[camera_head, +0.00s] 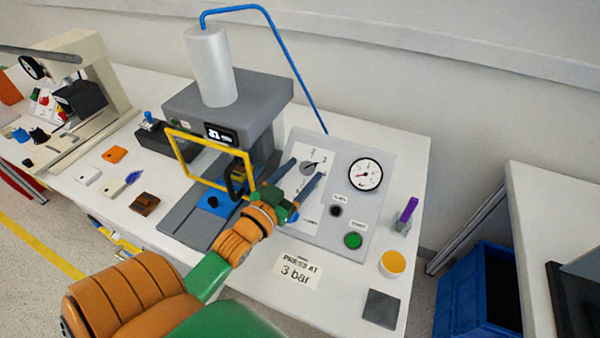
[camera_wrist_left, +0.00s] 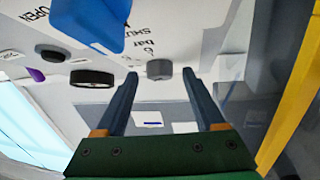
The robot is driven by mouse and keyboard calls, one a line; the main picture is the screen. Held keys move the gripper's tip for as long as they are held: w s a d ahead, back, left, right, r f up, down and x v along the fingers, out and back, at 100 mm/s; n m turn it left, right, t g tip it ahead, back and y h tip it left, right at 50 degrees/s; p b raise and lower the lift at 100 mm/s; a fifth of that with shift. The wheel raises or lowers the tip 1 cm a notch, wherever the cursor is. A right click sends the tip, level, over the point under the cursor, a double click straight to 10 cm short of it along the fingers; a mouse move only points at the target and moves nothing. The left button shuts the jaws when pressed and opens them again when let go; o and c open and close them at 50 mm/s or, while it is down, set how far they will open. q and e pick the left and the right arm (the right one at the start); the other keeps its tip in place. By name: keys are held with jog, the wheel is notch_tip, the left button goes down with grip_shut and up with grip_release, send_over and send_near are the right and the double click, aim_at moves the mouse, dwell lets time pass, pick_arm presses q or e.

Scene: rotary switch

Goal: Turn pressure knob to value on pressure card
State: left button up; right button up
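The pressure knob (camera_head: 308,169) is a small grey round knob on a white numbered dial plate on the sloped panel. It also shows in the left wrist view (camera_wrist_left: 159,69). My left gripper (camera_head: 305,168) is open, with one finger on each side of the knob at the tips. In the left wrist view, gaps show between the knob and both fingers, and the tips (camera_wrist_left: 160,75) are close to it. The knob's exact setting is too small to read. The pressure card (camera_head: 297,273) reads "PRESS AT 3 bar" and lies at the table's front. My right gripper is out of view.
A pressure gauge (camera_head: 365,174), a black button (camera_head: 336,211) and a green start button (camera_head: 353,240) sit right of the knob. The grey press (camera_head: 225,100) and its yellow guard frame (camera_head: 180,155) stand left. A blue handle (camera_wrist_left: 95,20) is near the gripper.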

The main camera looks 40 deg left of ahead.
pick_arm(q)
jog(key=shift+s, duration=0.15)
jog(key=s, duration=0.3)
jog(key=s+b, duration=0.1)
jog(key=s, duration=0.2)
jog(key=shift+s+d, duration=0.2)
jog(key=shift+s, duration=0.25)
jog(key=shift+r, duration=0.1)
